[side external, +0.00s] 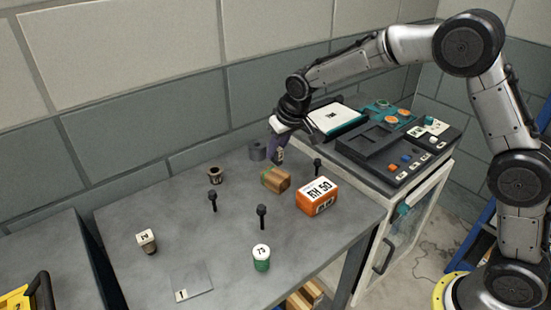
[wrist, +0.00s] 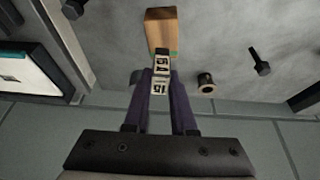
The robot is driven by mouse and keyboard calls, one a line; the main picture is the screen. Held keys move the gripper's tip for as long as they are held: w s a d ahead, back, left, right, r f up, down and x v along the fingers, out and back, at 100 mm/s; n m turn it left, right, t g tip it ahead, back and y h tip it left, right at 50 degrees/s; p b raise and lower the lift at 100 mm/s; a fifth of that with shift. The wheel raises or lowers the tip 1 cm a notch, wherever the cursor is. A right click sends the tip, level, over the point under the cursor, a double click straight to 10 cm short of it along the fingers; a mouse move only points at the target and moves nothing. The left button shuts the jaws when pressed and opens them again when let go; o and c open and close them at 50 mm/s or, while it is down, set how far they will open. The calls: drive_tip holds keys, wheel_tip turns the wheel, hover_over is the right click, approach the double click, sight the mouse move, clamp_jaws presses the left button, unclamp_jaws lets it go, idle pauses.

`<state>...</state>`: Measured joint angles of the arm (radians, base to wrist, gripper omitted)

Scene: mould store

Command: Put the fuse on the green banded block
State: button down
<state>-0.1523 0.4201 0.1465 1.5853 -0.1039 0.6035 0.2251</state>
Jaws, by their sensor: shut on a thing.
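My gripper (side external: 277,153) has purple fingers and points down over the back of the grey table. In the wrist view the gripper (wrist: 160,88) is shut on the fuse (wrist: 162,66), a small dark piece with white printed labels. The fuse also shows, small and partly hidden by the fingers, in the side external view (side external: 281,156). The green banded block (side external: 276,180) is wooden and lies on the table just below the fuse. In the wrist view the block (wrist: 160,26) is beyond the fuse tip. I cannot tell whether they touch.
An orange box (side external: 317,199) and a black bolt (side external: 317,166) stand right of the block. A grey cylinder (side external: 257,151) and brown cup (side external: 215,175) are behind and left. A black tray (side external: 388,140) sits on the cabinet.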

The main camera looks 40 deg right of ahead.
sight(275, 159)
drive_tip(key=shift+w+f, duration=0.2)
drive_tip(key=shift+f, duration=1.6)
drive_tip(key=shift+f, duration=0.1)
drive_tip(key=c, duration=0.7)
unclamp_jaws()
drive_tip(key=shift+c, duration=0.2)
drive_tip(key=s+d+r, duration=0.3)
drive_tip(key=s+r, duration=1)
drive_tip(key=r, duration=0.3)
drive_tip(key=s+d+f, duration=0.1)
drive_tip(key=s+d, duration=0.1)
drive_tip(key=s, duration=1)
drive_tip(key=s+d+f+t, duration=0.1)
drive_tip(key=s+d, duration=0.1)
drive_tip(key=s, duration=1)
drive_tip(key=shift+s, duration=0.3)
